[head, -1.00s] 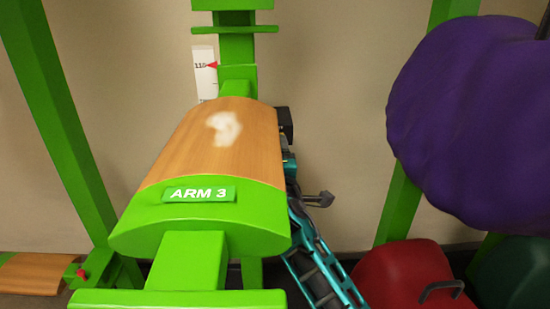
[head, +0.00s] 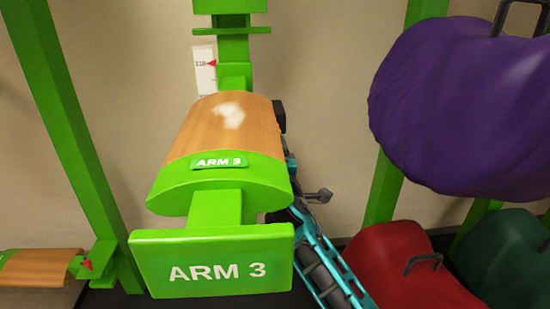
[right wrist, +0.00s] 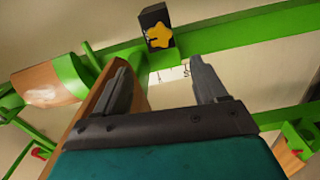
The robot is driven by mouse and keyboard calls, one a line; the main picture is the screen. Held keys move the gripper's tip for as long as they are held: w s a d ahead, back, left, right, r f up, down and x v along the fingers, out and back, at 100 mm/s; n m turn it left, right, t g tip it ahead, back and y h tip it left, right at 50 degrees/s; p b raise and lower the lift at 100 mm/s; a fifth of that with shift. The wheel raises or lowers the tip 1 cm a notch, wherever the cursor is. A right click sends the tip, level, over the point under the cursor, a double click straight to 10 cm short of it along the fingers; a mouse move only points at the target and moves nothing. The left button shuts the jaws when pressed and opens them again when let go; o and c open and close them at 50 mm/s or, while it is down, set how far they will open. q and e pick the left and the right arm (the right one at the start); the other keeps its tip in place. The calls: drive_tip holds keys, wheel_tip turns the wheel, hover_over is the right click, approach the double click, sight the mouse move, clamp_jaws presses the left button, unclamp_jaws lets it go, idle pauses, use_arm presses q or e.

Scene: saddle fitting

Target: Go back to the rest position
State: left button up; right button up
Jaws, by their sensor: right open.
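My right gripper (right wrist: 158,68) shows in the right wrist view with its two dark fingers apart and nothing between them. In the head view my teal right arm comes up from the bottom, just right of the wooden saddle arm (head: 226,132) labelled ARM 3; the gripper end is hidden behind it. The saddle arm is green with a curved wooden top and a pale patch, and its front plate (head: 213,262) also reads ARM 3. My left gripper is not in view.
A purple saddle-like bulk (head: 460,110) hangs at the right. A red one (head: 405,275) and a dark green one (head: 505,250) sit below it. A black box with a yellow star (right wrist: 155,28) is close beyond my fingers, near a green beam (right wrist: 250,40).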

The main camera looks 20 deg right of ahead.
idle(0.3)
drive_tip(key=s+f+m+g+y+p, duration=0.25)
drive_tip(key=s+f+m+g, duration=0.2)
drive_tip(key=s+f, duration=1.05)
drive_tip(key=s+f+m+g+y, duration=0.1)
drive_tip(key=s+f+m, duration=0.3)
drive_tip(key=s, duration=0.4)
drive_tip(key=s+f+m+g+y, duration=0.1)
drive_tip(key=s+f+m, duration=0.3)
drive_tip(key=s, duration=0.4)
drive_tip(key=shift+s+d+f+y, duration=0.2)
drive_tip(key=shift+d+f+y, duration=0.2)
drive_tip(key=shift+f, duration=0.3)
